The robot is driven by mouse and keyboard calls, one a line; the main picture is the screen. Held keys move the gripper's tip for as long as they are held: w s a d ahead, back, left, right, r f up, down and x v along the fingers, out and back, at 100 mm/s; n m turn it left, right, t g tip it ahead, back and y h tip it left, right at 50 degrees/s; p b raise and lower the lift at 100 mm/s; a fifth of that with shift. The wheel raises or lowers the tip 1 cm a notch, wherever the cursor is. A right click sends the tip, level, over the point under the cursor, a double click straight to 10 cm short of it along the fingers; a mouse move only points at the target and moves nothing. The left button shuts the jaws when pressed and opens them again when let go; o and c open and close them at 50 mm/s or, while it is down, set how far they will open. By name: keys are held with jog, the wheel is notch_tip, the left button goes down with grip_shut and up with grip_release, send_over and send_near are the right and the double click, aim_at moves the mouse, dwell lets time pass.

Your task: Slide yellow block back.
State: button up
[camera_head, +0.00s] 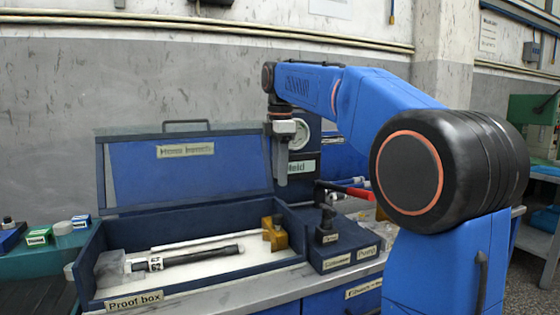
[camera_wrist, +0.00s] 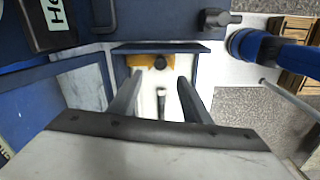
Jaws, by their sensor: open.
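The yellow block (camera_head: 275,236) stands at the right end inside the open proof box (camera_head: 127,302), beside the end of a dark rod (camera_head: 187,257). In the wrist view the yellow block (camera_wrist: 140,60) lies ahead of the fingertips, close to the box's end wall, with a dark round part at its middle. My gripper (camera_head: 281,181) hangs pointing down above the block, clearly apart from it. In the wrist view my gripper (camera_wrist: 161,79) has its two fingers spread, with nothing held between them.
The box lid (camera_head: 188,172) stands raised behind the box. A pump (camera_head: 345,249) with a red-handled lever (camera_head: 350,190) is close on the right. A clear bag (camera_head: 110,268) lies at the box's left end.

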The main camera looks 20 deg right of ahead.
notch_tip(320, 180, up, 3)
jog(key=shift+r, duration=0.1)
jog(key=shift+s, duration=0.1)
dwell(0.5)
jog(key=s+a+f+m+t, duration=0.2)
jog(key=s+f+m, duration=1.4)
jog(key=s+f, duration=1.6)
jog(key=shift+t, duration=1.2)
